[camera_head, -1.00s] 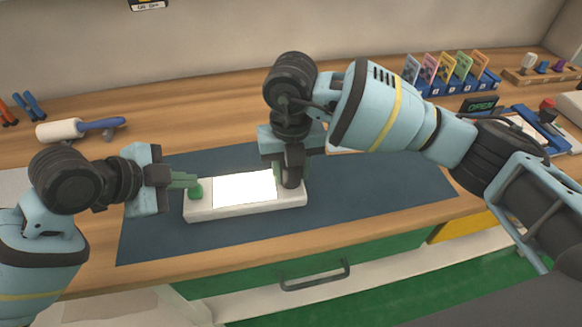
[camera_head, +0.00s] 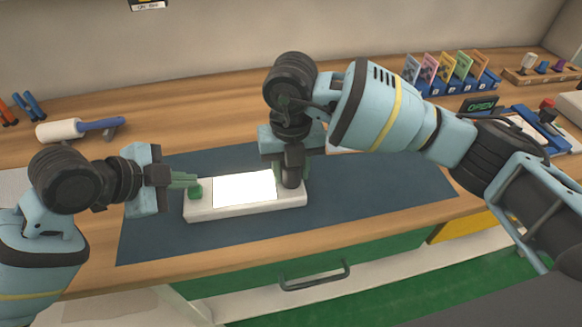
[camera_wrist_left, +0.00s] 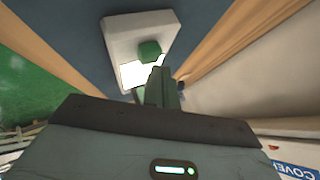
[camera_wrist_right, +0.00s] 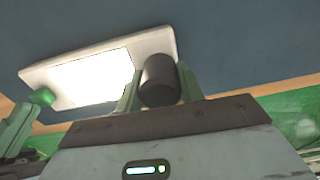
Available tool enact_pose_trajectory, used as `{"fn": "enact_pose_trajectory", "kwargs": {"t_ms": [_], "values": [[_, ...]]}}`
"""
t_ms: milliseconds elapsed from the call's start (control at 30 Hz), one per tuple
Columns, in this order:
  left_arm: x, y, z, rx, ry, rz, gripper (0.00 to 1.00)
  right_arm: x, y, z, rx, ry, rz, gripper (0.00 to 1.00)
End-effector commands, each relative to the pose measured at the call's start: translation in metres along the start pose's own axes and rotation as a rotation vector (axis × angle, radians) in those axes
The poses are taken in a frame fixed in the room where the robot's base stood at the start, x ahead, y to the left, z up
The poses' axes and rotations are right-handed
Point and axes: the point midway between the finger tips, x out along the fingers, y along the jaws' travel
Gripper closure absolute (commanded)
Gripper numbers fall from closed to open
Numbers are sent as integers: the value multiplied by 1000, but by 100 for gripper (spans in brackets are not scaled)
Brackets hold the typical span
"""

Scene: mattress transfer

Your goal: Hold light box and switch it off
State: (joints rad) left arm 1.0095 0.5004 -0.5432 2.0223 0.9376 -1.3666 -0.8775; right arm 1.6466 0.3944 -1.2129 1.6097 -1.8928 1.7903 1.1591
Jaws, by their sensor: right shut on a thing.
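The white light box (camera_head: 240,209) lies on the dark blue mat, and its screen (camera_head: 245,188) glows bright white. A green button (camera_head: 195,192) stands on its left end; the left wrist view also shows this button (camera_wrist_left: 150,51). A dark cylindrical handle (camera_wrist_right: 159,81) stands on its right end. My right gripper (camera_head: 289,174) is shut around this handle, with a finger on each side in the right wrist view. My left gripper (camera_head: 189,181) has its fingers together and empty, right beside the green button. I cannot tell whether they touch it.
The blue mat (camera_head: 380,185) is clear to the right of the box. A lint roller (camera_head: 70,129) lies at the back left. A rack of coloured cards (camera_head: 452,75) and an OPEN sign (camera_head: 481,106) stand at the back right. A drawer handle (camera_head: 315,277) is below the table's front edge.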

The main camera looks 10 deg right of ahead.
Motion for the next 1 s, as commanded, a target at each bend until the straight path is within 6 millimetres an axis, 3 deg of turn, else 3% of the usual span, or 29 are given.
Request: {"fn": "enact_pose_trajectory", "kwargs": {"t_ms": [1000], "values": [[6, 5, 5, 0, 0, 0, 100, -1, 0, 0, 0, -2, 3, 100]]}}
